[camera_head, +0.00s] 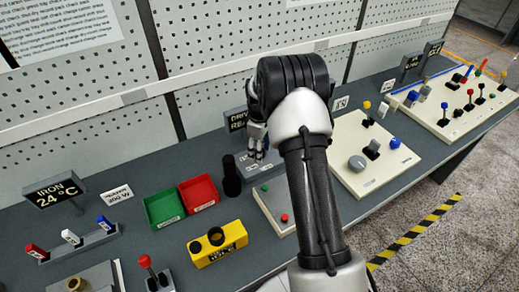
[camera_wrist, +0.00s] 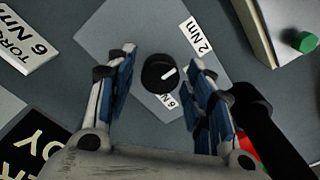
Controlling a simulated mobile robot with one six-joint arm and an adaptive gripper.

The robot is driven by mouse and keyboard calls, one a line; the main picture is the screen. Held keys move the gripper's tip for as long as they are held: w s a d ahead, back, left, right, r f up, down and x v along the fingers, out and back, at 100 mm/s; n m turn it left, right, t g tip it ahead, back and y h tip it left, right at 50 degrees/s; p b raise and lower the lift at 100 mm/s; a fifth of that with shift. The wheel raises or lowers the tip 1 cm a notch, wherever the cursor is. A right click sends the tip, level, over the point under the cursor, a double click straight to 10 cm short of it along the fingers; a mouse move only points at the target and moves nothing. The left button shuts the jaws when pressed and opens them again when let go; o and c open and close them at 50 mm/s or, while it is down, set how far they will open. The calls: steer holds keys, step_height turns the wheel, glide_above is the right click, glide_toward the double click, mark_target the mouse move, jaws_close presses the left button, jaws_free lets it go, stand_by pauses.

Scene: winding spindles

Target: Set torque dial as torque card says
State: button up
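The torque dial (camera_wrist: 154,75) is a round black knob with a white pointer line, on a grey plate (camera_wrist: 122,30). The line points to the upper right in the wrist view, roughly toward the label "2 Nm" (camera_wrist: 196,37). A label "6 Nm" (camera_wrist: 170,101) sits below the knob, partly hidden. The white torque card (camera_wrist: 22,48) reads "6 Nm" and lies at the left, cut off by the picture edge. My gripper (camera_wrist: 160,66) is open, one finger on each side of the knob, with gaps visible. In the head view my gripper (camera_head: 257,142) is over the plate (camera_head: 272,171).
A black upright cylinder (camera_head: 232,176) stands close to my gripper's left. A panel with green and red buttons (camera_head: 272,212) is in front. A dark sign (camera_head: 237,119) stands behind. Green (camera_head: 163,206) and red bins (camera_head: 199,193) are left; a cream dial panel (camera_head: 345,176) is right.

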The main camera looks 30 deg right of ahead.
steer(key=c, duration=0.9)
steer(key=shift+o, duration=0.2)
steer(key=shift+m, duration=0.4)
steer(key=m+p, duration=0.1)
steer(key=m, duration=0.3)
steer(key=shift+r+m+p, duration=0.1)
steer(key=shift+m+p, duration=0.25)
steer(key=shift+m, duration=0.05)
steer(key=m+p, duration=0.1)
steer(key=m, duration=1)
steer(key=shift+m, duration=0.4)
steer(key=m, duration=0.6)
steer(key=shift+d+m+p, duration=0.1)
steer(key=shift+m+p, duration=0.2)
steer(key=shift+p, duration=0.1)
